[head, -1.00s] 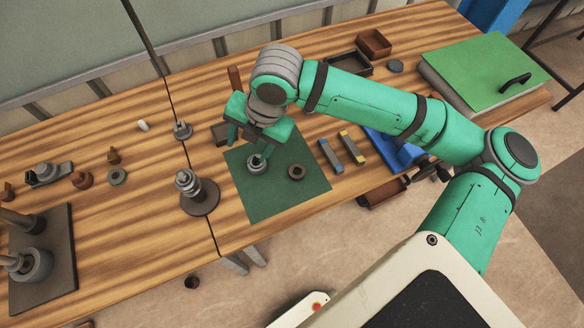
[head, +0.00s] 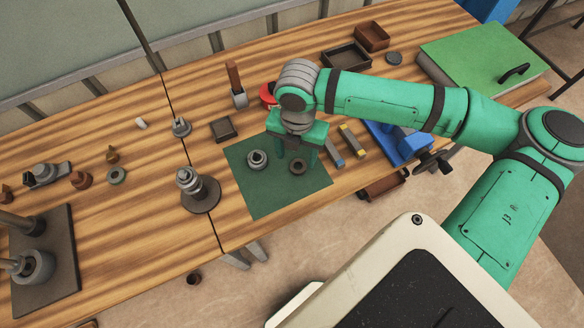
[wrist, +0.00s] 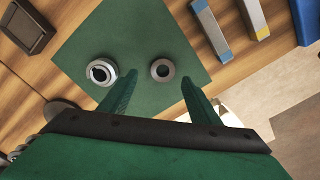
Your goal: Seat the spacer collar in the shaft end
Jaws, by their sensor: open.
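On the dark green mat (head: 270,198) lie two round parts. The left one is a light grey, hollow ring-shaped part (head: 257,160), also in the wrist view (wrist: 101,72), with a pale rim and dark opening. The right one is a smaller brown-grey collar with a hole (head: 297,167), also in the wrist view (wrist: 162,70). Which is the spacer collar and which the shaft end I cannot tell for certain. My gripper (head: 297,154) is open and empty, pointing down over the right collar. In the wrist view the fingers (wrist: 159,79) stand either side of it; contact is not visible.
A stepped grey post on a round base (head: 192,188) stands left of the mat. A blue vise (head: 400,142) and two bars (head: 352,142) lie to the right. A small dark tray (head: 223,129) and a red object (head: 268,95) are behind.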

